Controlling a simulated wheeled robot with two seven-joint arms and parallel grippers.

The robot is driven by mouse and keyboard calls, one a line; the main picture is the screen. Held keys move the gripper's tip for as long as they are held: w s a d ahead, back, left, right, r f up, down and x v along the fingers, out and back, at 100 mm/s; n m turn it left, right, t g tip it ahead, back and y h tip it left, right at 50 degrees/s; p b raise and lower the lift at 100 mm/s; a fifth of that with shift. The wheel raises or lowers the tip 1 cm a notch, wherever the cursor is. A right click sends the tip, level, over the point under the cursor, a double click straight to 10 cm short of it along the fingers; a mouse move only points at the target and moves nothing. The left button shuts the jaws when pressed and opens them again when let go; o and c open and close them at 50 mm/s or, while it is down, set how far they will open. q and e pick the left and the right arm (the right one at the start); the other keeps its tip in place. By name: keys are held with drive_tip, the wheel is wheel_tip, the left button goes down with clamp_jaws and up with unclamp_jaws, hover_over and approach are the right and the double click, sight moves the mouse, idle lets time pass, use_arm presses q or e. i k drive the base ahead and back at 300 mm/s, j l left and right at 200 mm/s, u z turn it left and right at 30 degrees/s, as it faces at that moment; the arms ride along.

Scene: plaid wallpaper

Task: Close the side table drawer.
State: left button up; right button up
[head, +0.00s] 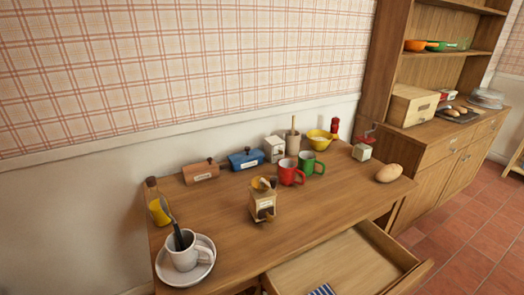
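The side table (225,210) is wooden and stands against the plaid wall. Its drawer (335,265) is pulled out at the front right, below the tabletop. The drawer's inside is bare pale wood in the part I see, apart from a blue and white striped cloth (322,290) at the bottom edge of the picture. The drawer's front panel (411,279) shows only in part at the lower right. Neither of my grippers is in the head view.
On the tabletop stand a mug on a saucer (201,273), a coffee grinder (263,203), red (288,172) and green (309,163) mugs, a yellow bowl (319,139) and a potato-like item (389,173). A wooden hutch (440,150) stands at right. Tiled floor (465,235) is free right of the drawer.

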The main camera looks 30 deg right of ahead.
sight(362, 259)
drive_tip(key=k+z, duration=0.1)
drive_tip(key=z, duration=1.85)
drive_tip(key=l+u, duration=0.2)
drive_tip(key=i+j, duration=0.05)
drive_tip(key=j, duration=0.05)
